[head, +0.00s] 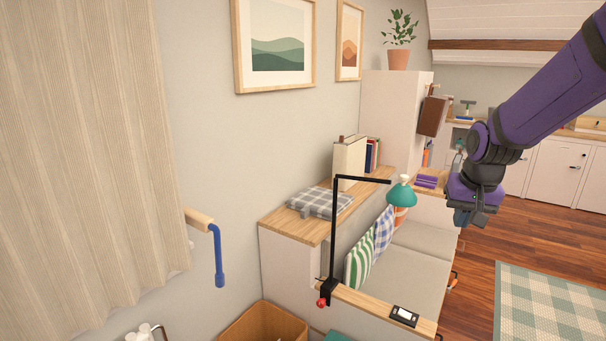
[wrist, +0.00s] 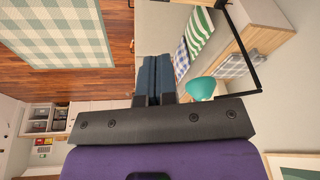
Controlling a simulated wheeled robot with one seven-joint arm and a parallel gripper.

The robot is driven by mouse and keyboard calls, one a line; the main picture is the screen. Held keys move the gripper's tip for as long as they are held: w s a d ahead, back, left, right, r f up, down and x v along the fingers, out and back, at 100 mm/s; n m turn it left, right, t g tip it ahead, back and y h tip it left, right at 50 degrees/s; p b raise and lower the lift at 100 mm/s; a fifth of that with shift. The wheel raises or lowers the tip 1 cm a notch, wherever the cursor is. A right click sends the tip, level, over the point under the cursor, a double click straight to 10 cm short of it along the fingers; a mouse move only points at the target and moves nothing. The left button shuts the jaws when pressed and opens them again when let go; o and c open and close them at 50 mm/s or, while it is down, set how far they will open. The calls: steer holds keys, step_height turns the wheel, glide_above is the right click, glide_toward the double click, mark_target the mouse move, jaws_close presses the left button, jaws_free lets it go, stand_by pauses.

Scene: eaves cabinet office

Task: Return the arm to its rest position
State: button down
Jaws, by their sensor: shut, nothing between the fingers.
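My purple arm (head: 545,90) reaches in from the upper right in the head view. My gripper (head: 466,222) hangs at its end, pointing down, to the right of the green lamp shade. In the wrist view the dark blue fingers of my gripper (wrist: 155,72) are together with nothing between them. No held object shows. The floor and the daybed lie beyond the fingertips in the wrist view.
A black lamp arm with a green shade (head: 401,194) stands close left of my gripper. A daybed (head: 410,262) with striped and checked cushions is below. Wooden floor and a checked rug (head: 545,305) lie open at right. White cabinets (head: 555,170) line the back.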

steer(key=s+a+r+n, duration=0.1)
steer(key=s+r, duration=0.2)
steer(key=s, duration=0.5)
steer(key=s+a+r+n+t, duration=0.1)
steer(key=s+r, duration=0.3)
steer(key=s, duration=0.5)
steer(key=s+a+r+n+t, duration=0.1)
steer(key=s+r, duration=0.2)
steer(key=s, duration=0.5)
steer(key=shift+s+r, duration=0.35)
